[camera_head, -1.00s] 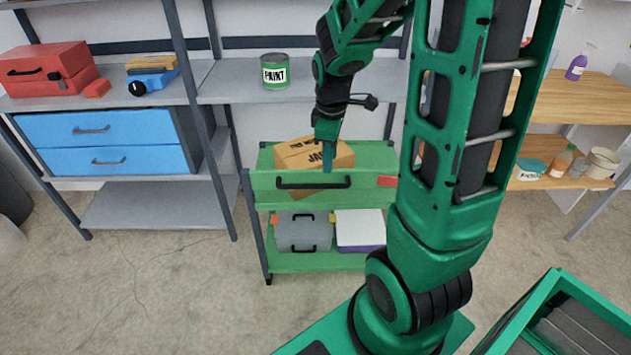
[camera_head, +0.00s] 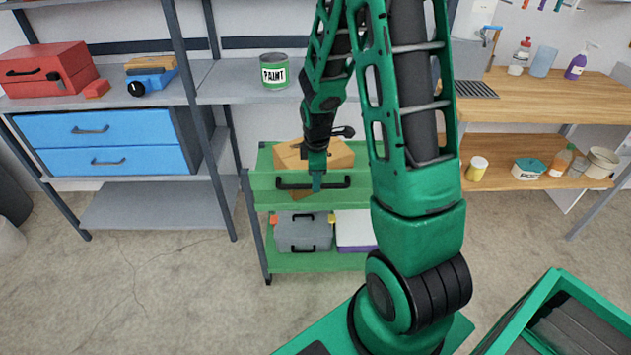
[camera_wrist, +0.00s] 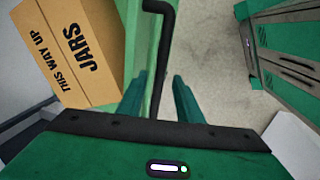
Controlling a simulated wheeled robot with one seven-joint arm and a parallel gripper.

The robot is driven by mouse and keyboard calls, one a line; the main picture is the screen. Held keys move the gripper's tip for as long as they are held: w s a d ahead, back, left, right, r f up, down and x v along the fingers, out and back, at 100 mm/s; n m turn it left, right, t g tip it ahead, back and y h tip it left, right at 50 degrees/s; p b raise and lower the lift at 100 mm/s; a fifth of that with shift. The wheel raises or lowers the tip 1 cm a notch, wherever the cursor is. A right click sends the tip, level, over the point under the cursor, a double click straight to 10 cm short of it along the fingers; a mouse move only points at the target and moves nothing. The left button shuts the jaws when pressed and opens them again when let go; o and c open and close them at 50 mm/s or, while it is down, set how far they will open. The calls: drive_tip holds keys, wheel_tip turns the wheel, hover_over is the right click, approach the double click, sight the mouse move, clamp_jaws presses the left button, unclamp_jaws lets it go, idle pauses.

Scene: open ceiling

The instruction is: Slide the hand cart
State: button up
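The green hand cart (camera_head: 262,190) stands in front of the shelving, with a black bar handle (camera_head: 290,182) across its upper front. A cardboard box marked JARS (camera_wrist: 70,50) sits in the cart's top tray, and also shows in the head view (camera_head: 341,153). My arm hides the cart's right side.
The cart's lower tray holds a grey case (camera_head: 302,232) and a white and purple box (camera_head: 352,230). Grey shelves (camera_head: 225,88) stand behind and left, a wooden workbench (camera_head: 540,100) at right. The concrete floor (camera_head: 150,280) at front left is clear.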

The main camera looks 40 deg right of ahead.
drive_tip(key=shift+w+d+f, duration=0.1)
drive_tip(key=shift+w+f, duration=0.05)
drive_tip(key=shift+f, duration=0.7)
